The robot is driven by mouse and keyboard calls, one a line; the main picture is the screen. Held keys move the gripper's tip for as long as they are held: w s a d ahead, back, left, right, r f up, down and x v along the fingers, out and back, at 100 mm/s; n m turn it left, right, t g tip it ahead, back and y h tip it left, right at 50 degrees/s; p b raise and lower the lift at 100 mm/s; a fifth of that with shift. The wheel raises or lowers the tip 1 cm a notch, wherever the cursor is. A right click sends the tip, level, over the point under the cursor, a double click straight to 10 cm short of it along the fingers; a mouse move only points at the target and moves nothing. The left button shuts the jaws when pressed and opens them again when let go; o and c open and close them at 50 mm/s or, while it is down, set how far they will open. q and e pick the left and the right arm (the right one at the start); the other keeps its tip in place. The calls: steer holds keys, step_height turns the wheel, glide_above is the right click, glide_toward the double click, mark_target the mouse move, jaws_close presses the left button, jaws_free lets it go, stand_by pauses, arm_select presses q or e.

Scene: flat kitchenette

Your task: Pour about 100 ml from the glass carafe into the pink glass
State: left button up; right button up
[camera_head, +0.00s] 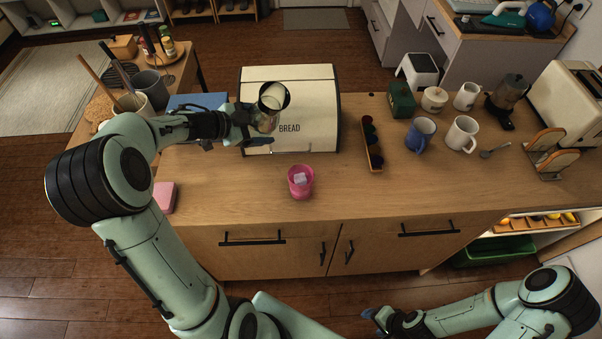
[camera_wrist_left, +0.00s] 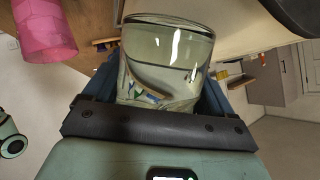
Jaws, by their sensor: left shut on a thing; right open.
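The glass carafe (camera_head: 267,121), clear with a dark collar around its mouth, is in front of the bread box. My left gripper (camera_head: 250,126) is shut around its body, and the left wrist view shows the carafe (camera_wrist_left: 165,60) between the fingers. It looks raised off the counter; I cannot tell its exact tilt or liquid level. The pink glass (camera_head: 300,184) stands upright on the counter, in front and right of the carafe, with a pale cube-like piece inside. It also shows in the left wrist view (camera_wrist_left: 45,28). My right gripper (camera_head: 374,317) is open and empty, low in front of the cabinets.
The cream bread box (camera_head: 312,101) stands just behind the carafe. A pink box (camera_head: 164,197) lies at left. The counter around the pink glass is clear.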

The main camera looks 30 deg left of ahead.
arm_select(q)
steer(key=shift+d+f+n+h, duration=0.25)
steer(key=shift+f+n+h, duration=0.15)
steer(key=shift+f, duration=0.35)
steer(key=shift+s+d+f+n+h, duration=0.1)
steer(key=shift+d+f+n+h, duration=0.2)
steer(key=shift+d+n+h, duration=0.35)
steer(key=shift+d+f+n+h, duration=0.5)
steer(key=shift+f+n+h, duration=0.15)
steer(key=shift+f, duration=0.1)
